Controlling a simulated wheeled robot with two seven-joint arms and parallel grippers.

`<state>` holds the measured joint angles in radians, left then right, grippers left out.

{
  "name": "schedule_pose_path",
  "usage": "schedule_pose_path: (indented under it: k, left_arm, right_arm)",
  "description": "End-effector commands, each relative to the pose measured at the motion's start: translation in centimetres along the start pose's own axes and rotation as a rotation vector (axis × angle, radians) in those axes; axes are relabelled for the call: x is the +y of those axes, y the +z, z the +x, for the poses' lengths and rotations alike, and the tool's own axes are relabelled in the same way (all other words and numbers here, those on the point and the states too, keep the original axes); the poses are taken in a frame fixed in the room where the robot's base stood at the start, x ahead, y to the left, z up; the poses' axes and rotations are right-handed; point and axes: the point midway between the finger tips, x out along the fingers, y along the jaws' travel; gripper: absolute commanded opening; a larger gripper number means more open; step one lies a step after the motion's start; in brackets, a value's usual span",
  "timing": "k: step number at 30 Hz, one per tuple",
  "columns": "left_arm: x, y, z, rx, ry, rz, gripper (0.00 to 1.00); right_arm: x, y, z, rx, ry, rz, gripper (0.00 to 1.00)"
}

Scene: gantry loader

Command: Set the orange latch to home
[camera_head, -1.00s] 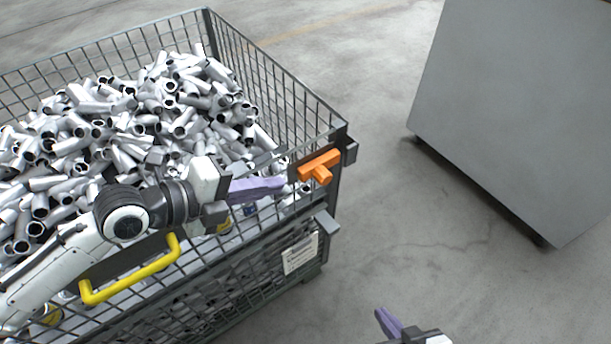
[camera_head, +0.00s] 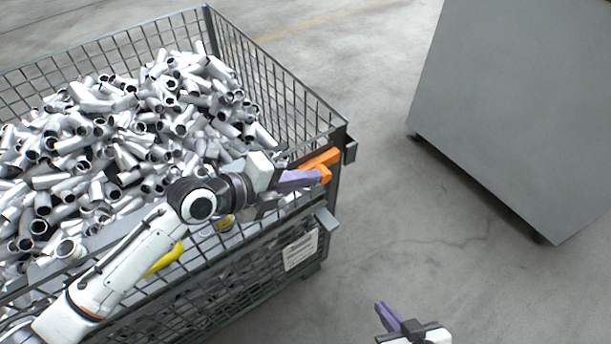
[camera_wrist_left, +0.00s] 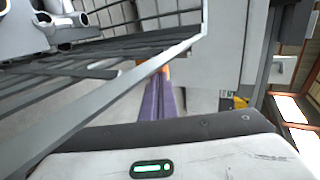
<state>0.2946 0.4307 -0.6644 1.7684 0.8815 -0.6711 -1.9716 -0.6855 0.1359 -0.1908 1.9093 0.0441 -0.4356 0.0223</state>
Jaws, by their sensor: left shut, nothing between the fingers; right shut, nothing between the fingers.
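The orange latch (camera_head: 319,159) sits at the near right corner of the wire cage, on its top edge. A stub sticks out from its bar toward me. My left gripper (camera_head: 318,177) is shut, its purple fingers at the latch's stub; whether they touch it I cannot tell. In the left wrist view the shut purple fingers (camera_wrist_left: 158,92) point ahead, with a sliver of orange (camera_wrist_left: 166,70) just past their tips and most of the latch hidden. My right gripper (camera_head: 380,308) is shut and empty at the bottom of the head view, over the floor.
The wire cage (camera_head: 285,82) is filled with grey metal pipe pieces (camera_head: 120,110). A yellow handle (camera_head: 165,262) on its near side is partly hidden by my left arm. A large grey cabinet (camera_head: 510,110) stands at the right. The floor between cage and cabinet is clear.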

Motion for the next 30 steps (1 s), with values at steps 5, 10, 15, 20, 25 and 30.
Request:
schedule_pose_path:
  k: [5,10,15,20,25,30]
  left_arm:
    - [-0.6,0.0,1.7,0.002,-0.003,0.003,0.0]
    - [-1.4,-0.1,3.0,0.002,-0.001,0.001,0.0]
    - [-1.6,-0.1,3.1,0.001,-0.001,0.0,0.0]
    - [-1.7,-0.1,3.1,0.001,-0.003,0.0,0.0]
    - [-1.8,0.1,2.0,0.001,-0.002,0.002,0.0]
    - [-1.9,0.5,-0.9,0.003,0.003,0.007,0.0]
  right_arm:
    - [0.1,0.8,0.9,0.001,0.0,0.0,0.0]
    - [0.2,1.2,1.3,0.001,0.001,0.0,0.0]
    - [0.1,1.1,1.2,0.001,0.0,0.0,0.0]
    - [0.1,1.1,1.2,0.0,0.0,0.0,0.0]
    - [0.1,0.8,0.9,0.0,0.0,0.0,0.0]
    - [0.1,0.1,0.1,0.0,0.001,0.0,0.0]
